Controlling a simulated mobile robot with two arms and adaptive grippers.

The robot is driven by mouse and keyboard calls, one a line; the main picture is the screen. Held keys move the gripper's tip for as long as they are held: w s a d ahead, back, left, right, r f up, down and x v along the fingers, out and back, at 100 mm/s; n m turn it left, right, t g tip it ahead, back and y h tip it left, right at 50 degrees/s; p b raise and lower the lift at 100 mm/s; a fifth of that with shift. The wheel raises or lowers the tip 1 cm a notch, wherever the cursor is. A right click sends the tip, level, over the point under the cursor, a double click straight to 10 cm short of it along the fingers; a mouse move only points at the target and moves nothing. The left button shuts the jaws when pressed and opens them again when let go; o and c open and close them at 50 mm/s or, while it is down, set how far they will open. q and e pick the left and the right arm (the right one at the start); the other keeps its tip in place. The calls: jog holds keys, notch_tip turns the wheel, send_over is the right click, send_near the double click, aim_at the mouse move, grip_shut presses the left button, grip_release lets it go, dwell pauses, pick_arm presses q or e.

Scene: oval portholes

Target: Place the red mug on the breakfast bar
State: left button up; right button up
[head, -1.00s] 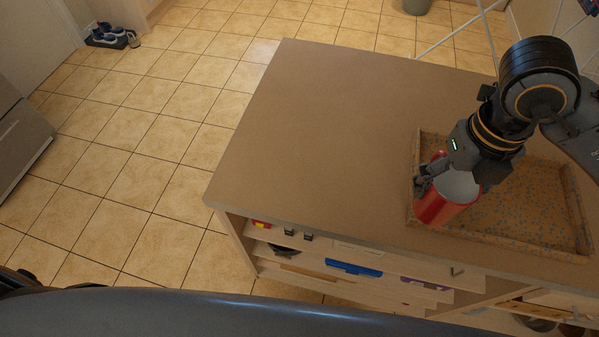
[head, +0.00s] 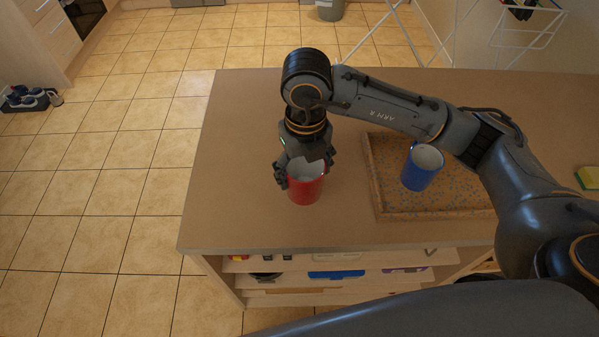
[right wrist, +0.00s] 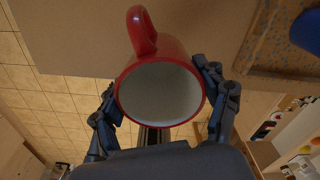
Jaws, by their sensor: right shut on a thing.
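The red mug (head: 305,188) is upright at the left part of the brown counter top (head: 245,150), left of the tray. My right gripper (head: 303,172) reaches down over it with its fingers on either side of the mug. In the right wrist view the two fingers press on the sides of the red mug (right wrist: 157,85), and its handle points away from the gripper. Whether the mug's base touches the counter I cannot tell. My left gripper is not in view.
A speckled tray (head: 395,212) with a wooden rim lies right of the mug, with a blue mug (head: 422,168) in it. A yellow-green sponge (head: 588,178) lies at the far right. Open shelves are below the counter's front edge. The counter left of the mug is clear.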

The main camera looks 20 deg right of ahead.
aim_at(300, 175)
jog(key=w+f, duration=0.1)
jog(key=f, duration=0.1)
jog(key=w+f+p, duration=0.1)
jog(key=w+f, duration=0.1)
jog(key=shift+w+d+f, duration=0.1)
jog(key=shift+w+d, duration=0.05)
jog(key=shift+w, duration=0.05)
notch_tip(300, 175, down, 3)
jog(key=shift+f+p, duration=0.1)
jog(key=shift+p, duration=0.25)
jog(key=shift+f+b, duration=0.2)
jog(key=shift+b, duration=0.1)
jog(key=o, duration=1.4)
